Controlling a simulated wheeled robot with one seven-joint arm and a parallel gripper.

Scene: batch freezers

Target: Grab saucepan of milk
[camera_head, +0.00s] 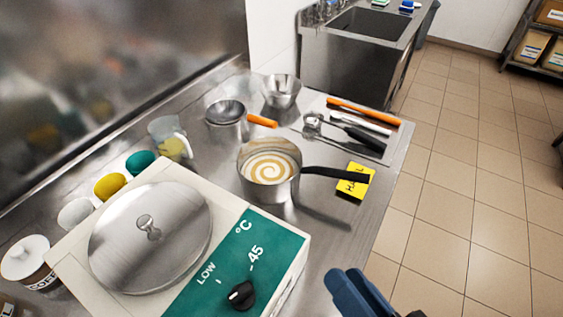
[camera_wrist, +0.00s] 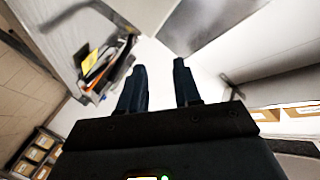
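The saucepan (camera_head: 270,192) stands upright on the steel counter in the head view, holding pale milk (camera_head: 268,168) with a brown swirl. Its dark handle (camera_head: 325,173) points right, over a yellow note (camera_head: 355,181) with partly hidden black lettering. My gripper shows at the lower edge of the head view (camera_head: 356,290), in front of the counter's right edge. It is apart from the pan and its handle. In the wrist view my gripper (camera_wrist: 160,76) has two dark blue fingers spread apart with nothing between them. I cannot make out the saucepan clearly in the wrist view.
Left of the pan is a white machine with a round steel lid (camera_head: 150,237) and green dial panel (camera_head: 240,265). Behind the pan are a steel bowl (camera_head: 281,92), a sieve (camera_head: 226,111) and an orange-handled tool (camera_head: 352,109). Tiled floor (camera_head: 470,200) to the right is clear.

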